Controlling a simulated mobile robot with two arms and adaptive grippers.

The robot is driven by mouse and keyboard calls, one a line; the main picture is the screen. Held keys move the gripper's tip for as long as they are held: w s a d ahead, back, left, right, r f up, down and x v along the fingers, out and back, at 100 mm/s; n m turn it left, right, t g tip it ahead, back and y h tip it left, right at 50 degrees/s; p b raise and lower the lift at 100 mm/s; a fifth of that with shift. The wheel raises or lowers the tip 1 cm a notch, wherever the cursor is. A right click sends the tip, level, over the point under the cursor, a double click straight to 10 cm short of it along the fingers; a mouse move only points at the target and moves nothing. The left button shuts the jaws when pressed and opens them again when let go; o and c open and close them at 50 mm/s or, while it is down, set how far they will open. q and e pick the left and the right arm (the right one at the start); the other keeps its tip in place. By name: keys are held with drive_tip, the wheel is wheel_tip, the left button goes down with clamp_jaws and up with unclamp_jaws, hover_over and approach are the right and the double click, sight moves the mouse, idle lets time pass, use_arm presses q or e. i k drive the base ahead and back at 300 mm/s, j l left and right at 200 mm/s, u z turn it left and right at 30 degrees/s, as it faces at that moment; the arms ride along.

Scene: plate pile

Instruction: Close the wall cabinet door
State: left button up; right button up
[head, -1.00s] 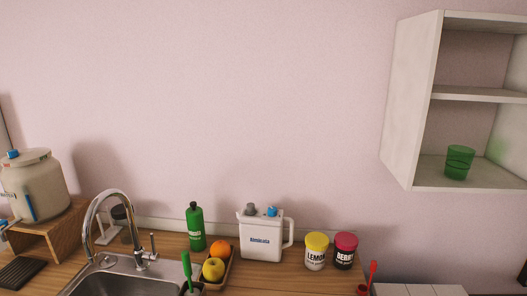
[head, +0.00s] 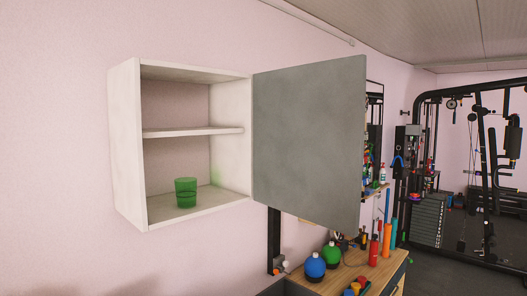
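The white wall cabinet (head: 126,150) hangs on the pink wall, left of the middle of the head view. Its grey door (head: 308,143) stands wide open, swung out to the right from the cabinet's right edge. The inside is in plain view, with one middle shelf (head: 190,131). A green cup (head: 186,192) stands on the cabinet floor. Neither of my grippers is in view.
Below and behind the door, a wooden workbench (head: 379,277) holds a blue round bottle (head: 315,267), a green one (head: 331,254) and several tools. A black gym rack (head: 416,150) stands at the far right. Grey floor shows at the lower right.

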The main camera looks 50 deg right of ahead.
sight(309, 120)
drive_tip(key=l, duration=0.8)
drive_tip(key=l+u, duration=0.1)
drive_tip(key=l, duration=0.7)
drive_tip(key=k+l, duration=0.1)
drive_tip(key=l, duration=0.7)
drive_tip(key=l+u, duration=0.15)
drive_tip(key=l, duration=0.7)
drive_tip(key=k+l, duration=0.1)
drive_tip(key=l, duration=0.7)
